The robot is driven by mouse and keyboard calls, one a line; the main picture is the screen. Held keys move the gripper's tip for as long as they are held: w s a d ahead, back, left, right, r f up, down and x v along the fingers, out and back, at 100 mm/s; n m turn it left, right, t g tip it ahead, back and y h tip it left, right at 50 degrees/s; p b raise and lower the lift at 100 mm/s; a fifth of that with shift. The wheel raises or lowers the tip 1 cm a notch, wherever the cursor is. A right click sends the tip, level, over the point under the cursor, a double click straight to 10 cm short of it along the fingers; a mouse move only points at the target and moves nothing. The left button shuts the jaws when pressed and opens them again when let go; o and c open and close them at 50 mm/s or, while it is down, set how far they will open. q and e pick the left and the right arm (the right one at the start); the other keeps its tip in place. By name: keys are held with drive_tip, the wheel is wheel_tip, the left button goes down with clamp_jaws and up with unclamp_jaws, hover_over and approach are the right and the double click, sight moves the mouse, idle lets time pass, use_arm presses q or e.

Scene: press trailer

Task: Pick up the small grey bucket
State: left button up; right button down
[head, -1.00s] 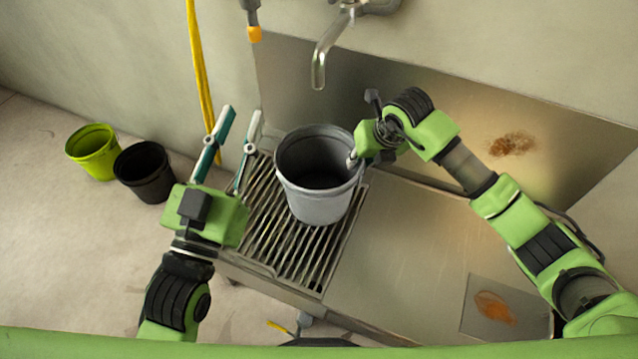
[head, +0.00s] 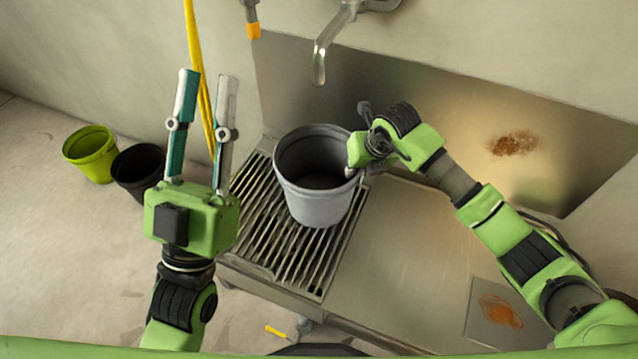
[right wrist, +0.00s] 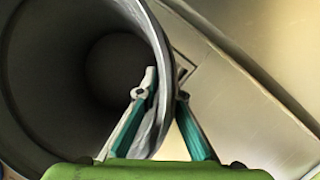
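The small grey bucket (head: 318,201) stands upright on the slatted grate of a metal stand. My right gripper (head: 350,172) is at the bucket's right rim. The right wrist view shows its two fingers (right wrist: 167,85) straddling the bucket wall (right wrist: 162,40), one inside and one outside. They are close in on the wall and look shut on it; the exact contact is hard to see. My left gripper (head: 207,75) is open and empty to the left of the bucket, its fingers pointing toward the wall.
A tap (head: 320,60) hangs above and behind the bucket. A yellow hose (head: 200,80) runs behind my left gripper. A lime bucket (head: 90,155) and a black bucket (head: 137,172) stand on the floor at left.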

drive_tip(key=shift+w+r, duration=0.15)
drive_tip(key=shift+r, duration=0.1)
idle(0.4)
